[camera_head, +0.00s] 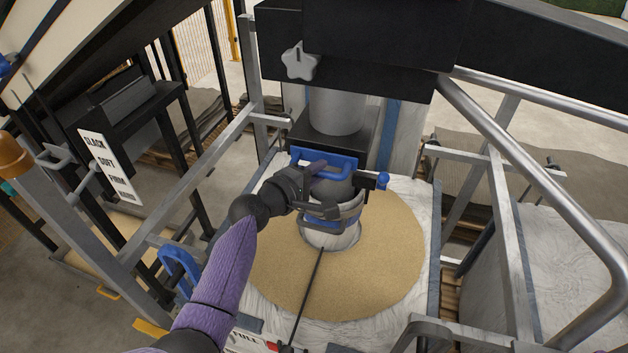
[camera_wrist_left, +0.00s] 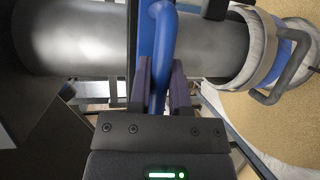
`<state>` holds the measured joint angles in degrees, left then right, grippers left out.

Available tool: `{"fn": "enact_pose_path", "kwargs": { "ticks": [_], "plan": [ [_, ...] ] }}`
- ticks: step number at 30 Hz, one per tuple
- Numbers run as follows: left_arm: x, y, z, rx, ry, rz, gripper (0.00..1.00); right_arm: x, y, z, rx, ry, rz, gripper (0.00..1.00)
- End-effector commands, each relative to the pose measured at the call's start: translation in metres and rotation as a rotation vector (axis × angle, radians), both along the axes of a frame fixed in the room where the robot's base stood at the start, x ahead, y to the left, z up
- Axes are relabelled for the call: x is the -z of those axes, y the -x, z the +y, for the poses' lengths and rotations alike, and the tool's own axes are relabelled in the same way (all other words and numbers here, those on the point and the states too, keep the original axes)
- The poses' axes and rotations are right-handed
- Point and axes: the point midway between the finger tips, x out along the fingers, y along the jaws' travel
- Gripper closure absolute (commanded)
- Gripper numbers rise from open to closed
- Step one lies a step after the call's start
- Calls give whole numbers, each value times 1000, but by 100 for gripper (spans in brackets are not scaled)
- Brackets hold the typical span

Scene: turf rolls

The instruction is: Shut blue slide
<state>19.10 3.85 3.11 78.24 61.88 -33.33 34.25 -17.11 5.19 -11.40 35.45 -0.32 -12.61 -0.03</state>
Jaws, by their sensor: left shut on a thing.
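The blue slide (camera_head: 340,160) is a blue plate with a bar handle, set across the spout under the dark square collar (camera_head: 300,143). My left gripper (camera_head: 312,176) reaches it from the left and is shut on its handle. In the left wrist view the blue handle (camera_wrist_left: 161,50) runs down between the two fingers of my gripper (camera_wrist_left: 160,92). How far the slide is pushed in cannot be told. Below it, a pale sleeve (camera_head: 330,238) with a blue band hangs into the bag. My right gripper is not in view.
Tan grain (camera_head: 380,260) fills the open white bag (camera_head: 412,205) below. Metal frame rails (camera_head: 535,190) stand at right and a grey post (camera_head: 190,200) at left. A sign (camera_head: 110,163) hangs at left. A thin dark rod (camera_head: 308,295) crosses the grain.

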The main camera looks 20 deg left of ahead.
Motion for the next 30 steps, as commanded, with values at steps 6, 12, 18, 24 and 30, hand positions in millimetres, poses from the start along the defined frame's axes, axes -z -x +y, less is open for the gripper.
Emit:
{"fn": "enact_pose_path", "kwargs": {
  "ticks": [6, 12, 18, 24, 30],
  "plan": [
    [0, 0, 0, -2, 0, 0, 100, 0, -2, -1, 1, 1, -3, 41],
    [-1, 0, 0, -2, 0, -2, 75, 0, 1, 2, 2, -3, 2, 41],
    [0, 0, 0, -1, 0, 0, 42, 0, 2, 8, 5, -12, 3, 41],
    [0, 1, 0, 0, 0, 1, 42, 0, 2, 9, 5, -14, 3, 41],
    [-5, 21, 10, -1, -2, 1, 42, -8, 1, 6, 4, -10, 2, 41]
  ]
}}
